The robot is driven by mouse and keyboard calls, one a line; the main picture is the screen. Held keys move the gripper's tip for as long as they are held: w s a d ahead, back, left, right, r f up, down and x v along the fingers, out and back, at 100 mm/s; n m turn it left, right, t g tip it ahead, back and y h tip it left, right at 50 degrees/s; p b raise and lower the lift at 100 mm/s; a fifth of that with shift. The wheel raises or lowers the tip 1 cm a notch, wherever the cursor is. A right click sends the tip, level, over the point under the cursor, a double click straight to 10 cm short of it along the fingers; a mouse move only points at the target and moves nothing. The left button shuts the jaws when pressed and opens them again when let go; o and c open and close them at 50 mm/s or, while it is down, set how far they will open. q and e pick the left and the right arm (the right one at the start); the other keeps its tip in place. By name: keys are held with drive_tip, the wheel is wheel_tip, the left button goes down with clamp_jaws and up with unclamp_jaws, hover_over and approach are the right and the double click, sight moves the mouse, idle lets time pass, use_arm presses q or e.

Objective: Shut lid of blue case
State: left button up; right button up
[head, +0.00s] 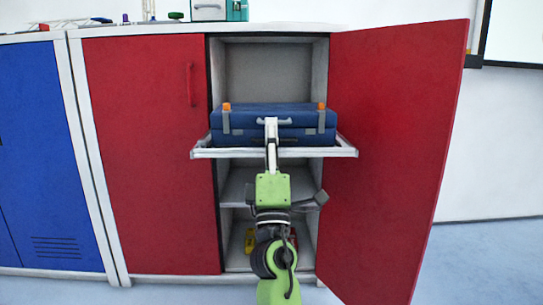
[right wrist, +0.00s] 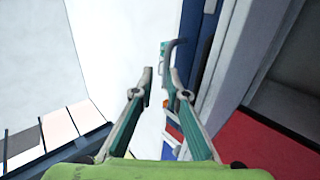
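The blue case (head: 240,117) sits on a pulled-out shelf (head: 205,153) of the red cabinet. Its lid looks down on the body, with grey latches and orange tabs at its left and right; I cannot tell whether it is fully closed. My right gripper (head: 271,122) is in front of the middle of the case and overlaps its front; contact cannot be told. A blue surface (right wrist: 192,40), likely the case, is right of the fingers. My left gripper is not in view.
The right red door (head: 395,130) stands open; the left red door (head: 145,150) is shut. A blue cabinet (head: 45,160) stands at the left. Small yellow and red items lie low in the cabinet. A teal box (head: 237,10) is on the top. Free floor shows at the right.

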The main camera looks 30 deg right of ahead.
drive_tip(key=v, duration=0.6)
idle(0.5)
